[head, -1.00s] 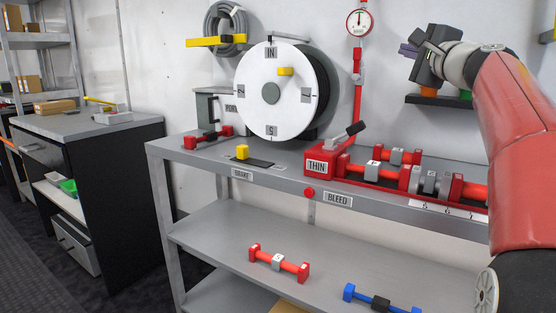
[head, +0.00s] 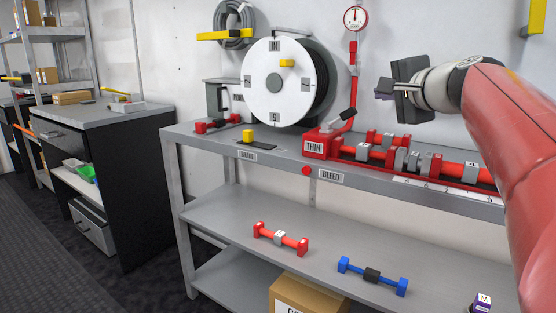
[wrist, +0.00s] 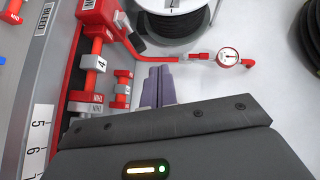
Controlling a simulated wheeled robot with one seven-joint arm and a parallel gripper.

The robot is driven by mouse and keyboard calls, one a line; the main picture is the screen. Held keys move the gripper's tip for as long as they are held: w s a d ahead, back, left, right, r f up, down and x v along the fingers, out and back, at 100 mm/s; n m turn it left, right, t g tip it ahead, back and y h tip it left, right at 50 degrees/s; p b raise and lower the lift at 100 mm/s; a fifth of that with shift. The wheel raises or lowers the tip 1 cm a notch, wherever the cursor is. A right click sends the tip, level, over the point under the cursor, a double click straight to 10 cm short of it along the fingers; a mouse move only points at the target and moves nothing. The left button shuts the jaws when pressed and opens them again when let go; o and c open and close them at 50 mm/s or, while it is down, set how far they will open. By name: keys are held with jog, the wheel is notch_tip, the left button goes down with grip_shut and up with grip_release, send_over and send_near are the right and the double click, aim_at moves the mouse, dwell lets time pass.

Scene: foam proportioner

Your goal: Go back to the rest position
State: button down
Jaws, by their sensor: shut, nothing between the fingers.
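My gripper (head: 384,89) is held up in the air at the right of the head view, above the red THIN assembly (head: 370,150) on the bench. Its fingers point left and are shut with nothing between them. In the wrist view the two purple-grey fingers (wrist: 157,87) lie side by side, and the dark gripper body fills the bottom. The red assembly (wrist: 92,75) is at the left of that view, apart from the fingers.
A white reel (head: 275,105) stands on the grey bench, with a yellow BRAKE knob (head: 248,136) in front. A gauge (head: 355,18) hangs on the wall. A red dumbbell-shaped part (head: 280,238) and a blue one (head: 372,276) lie on the lower shelf. A dark cabinet (head: 140,165) stands left.

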jog(key=s+a+f+n+g+h, duration=0.2)
jog(key=s+f+n+g, duration=0.3)
jog(key=s+f, duration=1)
jog(key=s+a+f+n+g+h, duration=0.2)
jog(key=s+a+f+n+g, duration=0.2)
jog(key=s+f+n, duration=0.4)
jog(key=s+f, duration=0.7)
jog(key=f, duration=0.5)
jog(key=shift+f+g, duration=0.35)
jog(key=shift+g, duration=0.05)
